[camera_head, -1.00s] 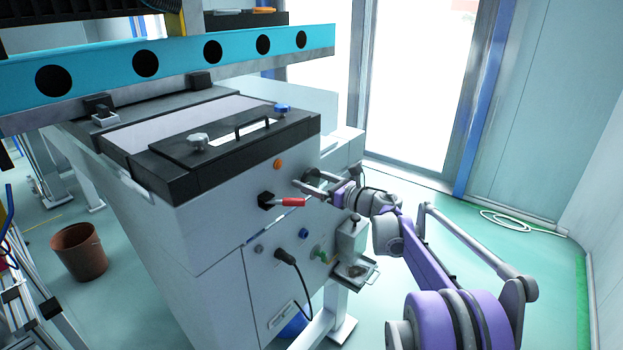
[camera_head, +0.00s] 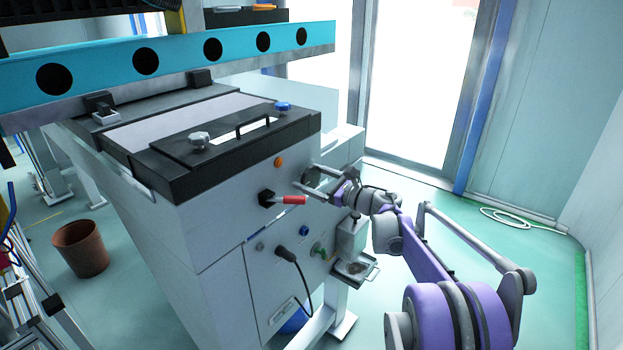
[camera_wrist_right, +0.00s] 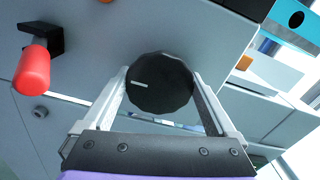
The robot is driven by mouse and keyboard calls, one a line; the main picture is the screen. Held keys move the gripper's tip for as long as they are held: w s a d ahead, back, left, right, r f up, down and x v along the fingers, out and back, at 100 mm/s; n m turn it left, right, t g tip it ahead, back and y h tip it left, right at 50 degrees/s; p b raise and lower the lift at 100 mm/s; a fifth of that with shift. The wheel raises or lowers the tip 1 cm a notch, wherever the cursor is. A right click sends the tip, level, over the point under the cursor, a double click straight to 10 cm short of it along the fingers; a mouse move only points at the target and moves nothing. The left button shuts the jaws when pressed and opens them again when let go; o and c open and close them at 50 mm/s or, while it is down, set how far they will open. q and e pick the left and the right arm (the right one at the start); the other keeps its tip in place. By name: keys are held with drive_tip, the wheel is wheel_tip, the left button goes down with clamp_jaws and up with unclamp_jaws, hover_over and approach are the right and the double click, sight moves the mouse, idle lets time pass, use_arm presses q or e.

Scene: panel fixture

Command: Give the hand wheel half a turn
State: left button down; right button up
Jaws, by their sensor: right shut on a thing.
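The hand wheel (camera_wrist_right: 160,83) is a round black knob with a white line mark, on the grey front panel of the cabinet. In the right wrist view the mark points left. My right gripper (camera_wrist_right: 160,88) is shut on the wheel, with one finger on each side of its rim. In the head view my right gripper (camera_head: 304,175) reaches the panel from the right, and the wheel is hard to make out between its fingers. My left gripper is not in view.
A red-handled lever (camera_head: 290,200) sticks out of the panel close to the left of my right gripper. An orange button (camera_head: 278,162) is above it. A small metal tray (camera_head: 356,268) juts out below my right wrist. A cable hangs from a plug lower down.

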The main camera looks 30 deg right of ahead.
drive_tip(key=o, duration=1)
use_arm(q)
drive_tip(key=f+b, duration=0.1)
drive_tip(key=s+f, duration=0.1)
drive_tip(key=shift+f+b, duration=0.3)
drive_tip(key=shift+b, duration=0.1)
use_arm(e)
drive_tip(key=v, duration=1)
drive_tip(key=shift+s, duration=0.4)
drive_tip(key=shift+d, duration=0.1)
drive_tip(key=a+r+m+t+h, duration=0.35)
drive_tip(key=r+m+h, duration=0.2)
drive_tip(key=m, duration=0.65)
drive_tip(key=s+a+f+m+g, duration=0.7)
drive_tip(key=s+a+f+m, duration=0.3)
drive_tip(key=s+f+m, duration=0.3)
drive_tip(key=s+a+f+m+g+h, duration=0.1)
drive_tip(key=s+a+f+m+g, duration=0.6)
drive_tip(key=s+a+f+m, duration=0.4)
drive_tip(key=s+f+m, duration=0.3)
drive_tip(key=f+m, duration=0.2)
drive_tip(key=m, duration=0.2)
drive_tip(key=shift+s+a, duration=0.3)
drive_tip(key=shift+s, duration=0.05)
